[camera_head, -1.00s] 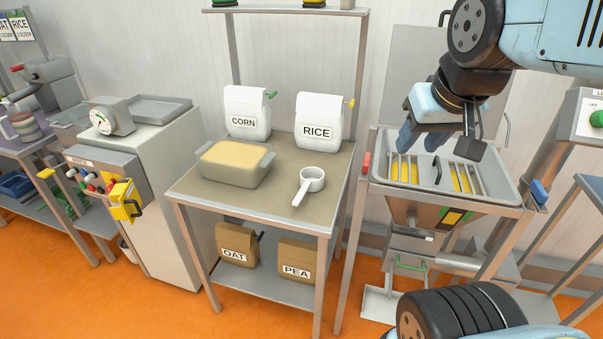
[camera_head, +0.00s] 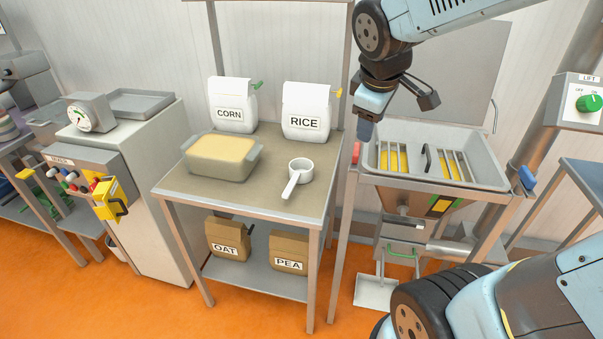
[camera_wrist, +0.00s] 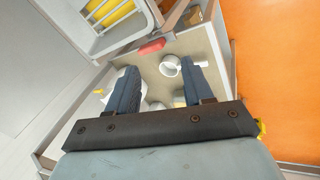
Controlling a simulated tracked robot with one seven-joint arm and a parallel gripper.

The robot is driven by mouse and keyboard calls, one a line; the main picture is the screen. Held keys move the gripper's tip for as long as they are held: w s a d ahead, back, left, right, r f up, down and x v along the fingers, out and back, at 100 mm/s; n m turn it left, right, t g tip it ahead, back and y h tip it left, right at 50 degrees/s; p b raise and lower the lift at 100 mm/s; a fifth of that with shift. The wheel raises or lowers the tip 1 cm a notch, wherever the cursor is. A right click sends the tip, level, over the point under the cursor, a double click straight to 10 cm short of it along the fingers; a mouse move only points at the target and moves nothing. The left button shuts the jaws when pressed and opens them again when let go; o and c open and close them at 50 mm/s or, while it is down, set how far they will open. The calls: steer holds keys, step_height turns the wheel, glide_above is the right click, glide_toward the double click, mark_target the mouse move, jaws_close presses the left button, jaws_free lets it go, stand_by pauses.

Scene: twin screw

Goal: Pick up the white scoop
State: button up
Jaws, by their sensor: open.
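The white scoop (camera_head: 299,175) lies on the table, its round cup toward the back right and its handle pointing to the front left. In the wrist view the scoop (camera_wrist: 170,67) shows ahead of the fingers, its cup just left of the right finger, which may hide part of it. My gripper (camera_head: 366,130) is above and to the right of the scoop, near the table's right edge and apart from it. In the wrist view my gripper (camera_wrist: 160,85) has its two dark blue fingers spread apart, with no scoop between them.
The table (camera_head: 235,195) also holds a tub of yellow grain (camera_head: 222,158), a CORN bag (camera_head: 231,105) and a RICE bag (camera_head: 308,112). A sink-like hopper with a grate (camera_head: 430,163) stands to the right. The tabletop in front of the scoop is clear.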

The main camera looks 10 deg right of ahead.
steer(key=w+a+f+n, duration=0.8)
steer(key=n, duration=1.3)
glide_toward(290, 185)
steer(key=shift+g, duration=0.3)
steer(key=x, duration=0.4)
steer(key=shift+w+a+f, duration=0.35)
steer(key=shift+d+x, duration=0.25)
steer(key=shift+x, duration=1)
steer(key=shift+d+x, duration=0.2)
steer(key=shift+x, duration=1.75)
steer(key=shift+f, duration=0.15)
steer(key=shift+c, duration=0.2)
jaws_close()
